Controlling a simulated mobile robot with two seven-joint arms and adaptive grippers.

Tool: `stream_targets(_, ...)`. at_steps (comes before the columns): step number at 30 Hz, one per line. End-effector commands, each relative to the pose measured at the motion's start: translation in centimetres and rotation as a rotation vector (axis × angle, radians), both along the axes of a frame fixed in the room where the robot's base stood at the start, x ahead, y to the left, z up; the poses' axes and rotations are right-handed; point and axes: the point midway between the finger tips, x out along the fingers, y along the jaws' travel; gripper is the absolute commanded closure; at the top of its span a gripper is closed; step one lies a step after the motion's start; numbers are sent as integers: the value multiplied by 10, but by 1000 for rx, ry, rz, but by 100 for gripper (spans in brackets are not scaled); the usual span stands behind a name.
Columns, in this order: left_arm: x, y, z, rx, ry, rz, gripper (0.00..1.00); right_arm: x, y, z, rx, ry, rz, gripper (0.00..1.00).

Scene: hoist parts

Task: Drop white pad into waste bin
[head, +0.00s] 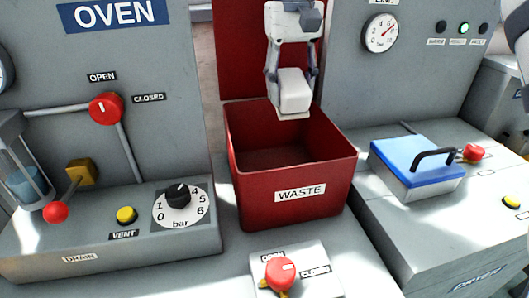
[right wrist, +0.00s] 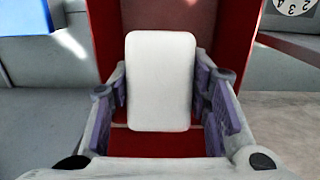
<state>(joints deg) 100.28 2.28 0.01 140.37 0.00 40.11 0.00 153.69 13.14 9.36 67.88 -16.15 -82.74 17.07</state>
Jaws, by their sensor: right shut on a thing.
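The white pad (head: 294,91) is a small rounded block between the fingers of my right gripper (head: 292,92). It also fills the middle of the right wrist view (right wrist: 161,80), with a finger on each side. My right gripper is shut on the pad and holds it above the back part of the waste bin (head: 245,193). The bin is a red open box labelled WASTE, and the part of its inside that shows is empty. Red bin walls also show behind the pad in the right wrist view. My left gripper is not in view.
An OVEN panel (head: 165,60) with a red valve knob (head: 106,107) and a bar dial (head: 180,205) stands left. A blue-lidded box (head: 415,165) with a black handle sits right of the bin. A red valve (head: 281,272) stands in front of the bin.

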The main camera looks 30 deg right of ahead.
Motion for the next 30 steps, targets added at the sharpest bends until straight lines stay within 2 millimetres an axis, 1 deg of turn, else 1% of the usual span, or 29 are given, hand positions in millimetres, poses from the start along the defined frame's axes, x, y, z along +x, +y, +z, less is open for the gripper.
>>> stream_targets(6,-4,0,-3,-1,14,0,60,-1,0,-34,1,6,0,100)
stream_targets(9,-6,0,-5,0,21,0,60,0,0,-47,1,5,1,100)
stream_targets(14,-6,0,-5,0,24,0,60,0,1,-55,1,1,1,100)
stream_targets(21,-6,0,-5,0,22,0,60,-1,0,-55,1,-1,1,100)
stream_targets(22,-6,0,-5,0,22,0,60,-1,0,-55,1,-1,1,49)
stream_targets(23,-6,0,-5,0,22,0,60,-1,0,-55,1,-1,1,42)
stream_targets(24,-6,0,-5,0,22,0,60,-1,0,-55,1,-1,1,33)
stream_targets(30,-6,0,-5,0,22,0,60,-1,0,-55,1,-1,1,32)
